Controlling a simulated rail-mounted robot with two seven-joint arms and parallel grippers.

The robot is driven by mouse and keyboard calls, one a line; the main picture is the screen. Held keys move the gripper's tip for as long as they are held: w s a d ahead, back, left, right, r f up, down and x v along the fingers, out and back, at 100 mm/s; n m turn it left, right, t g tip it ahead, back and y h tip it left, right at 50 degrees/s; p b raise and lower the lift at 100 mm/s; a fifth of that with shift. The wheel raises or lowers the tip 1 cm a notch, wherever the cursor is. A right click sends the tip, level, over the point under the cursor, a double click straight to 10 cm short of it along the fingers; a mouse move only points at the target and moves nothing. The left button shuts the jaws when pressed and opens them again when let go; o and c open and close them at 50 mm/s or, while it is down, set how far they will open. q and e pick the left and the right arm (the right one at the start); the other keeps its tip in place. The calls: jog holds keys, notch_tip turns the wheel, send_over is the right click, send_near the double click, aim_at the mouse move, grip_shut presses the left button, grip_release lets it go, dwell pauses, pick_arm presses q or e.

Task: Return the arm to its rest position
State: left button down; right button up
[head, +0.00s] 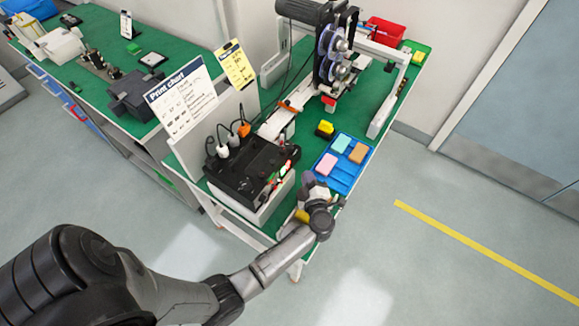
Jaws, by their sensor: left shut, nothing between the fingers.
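My left arm comes in from the lower left and reaches to the near right corner of the green-topped bench (383,88). My left gripper (310,182) is at its end, shut and empty, beside the near edge of the blue tray (350,184). The fingertips are small and partly hidden by the wrist. My right gripper is not in view.
A black unit (240,170) with plugged cables stands left of the gripper. A machine with blue reels (326,55) stands at the back. A red bin (384,31) is at the far right. A print chart (182,98) stands on the left. The floor on the right is clear.

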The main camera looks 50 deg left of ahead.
pick_arm(q)
jog(key=shift+w+d+r, duration=0.1)
jog(key=shift+w+d, duration=0.05)
jog(key=shift+d, duration=0.35)
jog(key=shift+w+d+r, duration=0.1)
jog(key=shift+d, duration=0.4)
